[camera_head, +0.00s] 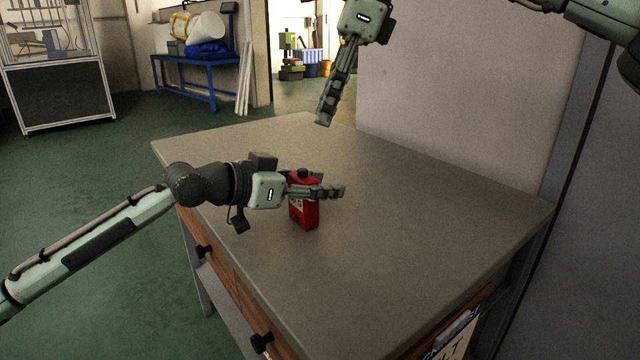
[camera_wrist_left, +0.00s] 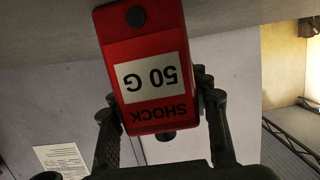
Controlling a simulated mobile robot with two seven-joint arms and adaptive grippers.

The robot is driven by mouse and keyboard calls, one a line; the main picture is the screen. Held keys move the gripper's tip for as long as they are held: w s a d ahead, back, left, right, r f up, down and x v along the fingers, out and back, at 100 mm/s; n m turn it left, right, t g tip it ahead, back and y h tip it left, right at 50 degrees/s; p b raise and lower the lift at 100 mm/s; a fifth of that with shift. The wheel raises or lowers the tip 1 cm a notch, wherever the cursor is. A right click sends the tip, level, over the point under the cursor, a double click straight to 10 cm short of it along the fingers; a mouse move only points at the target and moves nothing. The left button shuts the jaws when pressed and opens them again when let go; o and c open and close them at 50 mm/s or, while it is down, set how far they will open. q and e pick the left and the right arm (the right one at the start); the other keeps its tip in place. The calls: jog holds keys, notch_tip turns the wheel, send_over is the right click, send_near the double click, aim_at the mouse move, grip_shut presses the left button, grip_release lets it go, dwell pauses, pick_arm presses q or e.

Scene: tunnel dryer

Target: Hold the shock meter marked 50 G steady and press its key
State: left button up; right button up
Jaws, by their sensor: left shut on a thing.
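The shock meter (camera_head: 306,213) is a small red box with a black key (camera_head: 303,172) on top. It is upright at the left part of the tabletop; I cannot tell whether its base touches.
The grey table (camera_head: 420,220) is otherwise bare, with free room right of the meter. A pale wall panel (camera_head: 460,100) rises behind its far right edge. Drawers with dark knobs (camera_head: 261,342) are on its front side. A blue bench (camera_head: 195,60) stands farther back.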

grip_shut()
dwell(1.2)
